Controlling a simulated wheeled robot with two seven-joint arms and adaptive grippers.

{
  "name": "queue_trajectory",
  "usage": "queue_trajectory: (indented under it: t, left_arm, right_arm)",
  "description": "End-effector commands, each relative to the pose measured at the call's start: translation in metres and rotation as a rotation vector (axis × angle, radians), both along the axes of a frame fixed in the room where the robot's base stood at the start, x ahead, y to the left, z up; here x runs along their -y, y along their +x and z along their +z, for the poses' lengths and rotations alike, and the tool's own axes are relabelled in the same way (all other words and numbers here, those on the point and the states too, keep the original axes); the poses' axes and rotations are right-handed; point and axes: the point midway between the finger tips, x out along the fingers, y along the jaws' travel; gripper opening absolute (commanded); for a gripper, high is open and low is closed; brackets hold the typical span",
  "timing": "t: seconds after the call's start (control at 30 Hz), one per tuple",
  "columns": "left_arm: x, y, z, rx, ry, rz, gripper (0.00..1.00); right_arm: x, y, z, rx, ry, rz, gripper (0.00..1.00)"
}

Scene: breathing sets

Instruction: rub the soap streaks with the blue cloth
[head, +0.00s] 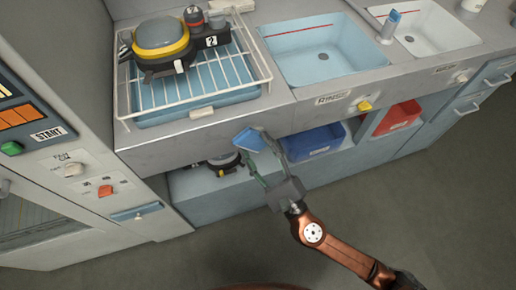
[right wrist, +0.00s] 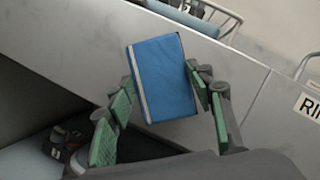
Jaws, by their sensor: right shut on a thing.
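The blue cloth (head: 249,139) is a small folded block with a pale edge. My right gripper (head: 258,147) is shut on it, in front of the counter's front edge and below the drying rack. In the right wrist view the cloth (right wrist: 165,78) stands up between the green-padded fingertips (right wrist: 168,90). A breathing mask (head: 162,40) with a yellow-rimmed, blue-grey visor lies on the rack, up and left of the gripper and apart from it. I cannot make out soap streaks on it. My left gripper is not in view.
The white wire rack (head: 265,76) stands over a blue tray. A blue-lined sink (head: 310,55) and a white sink (head: 440,30) are to the right. Below the counter are a blue bin (head: 312,142), a red bin (head: 398,118) and another dark device (head: 224,163).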

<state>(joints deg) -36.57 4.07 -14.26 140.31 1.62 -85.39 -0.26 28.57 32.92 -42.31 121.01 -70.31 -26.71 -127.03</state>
Motion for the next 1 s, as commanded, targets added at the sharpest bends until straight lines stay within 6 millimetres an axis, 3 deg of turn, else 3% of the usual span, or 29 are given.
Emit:
queue_trajectory:
  t: [1.0]
  left_arm:
    - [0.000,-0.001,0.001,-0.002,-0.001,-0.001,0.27]
  right_arm:
    - [-0.004,0.011,0.000,0.000,0.000,0.000,0.29]
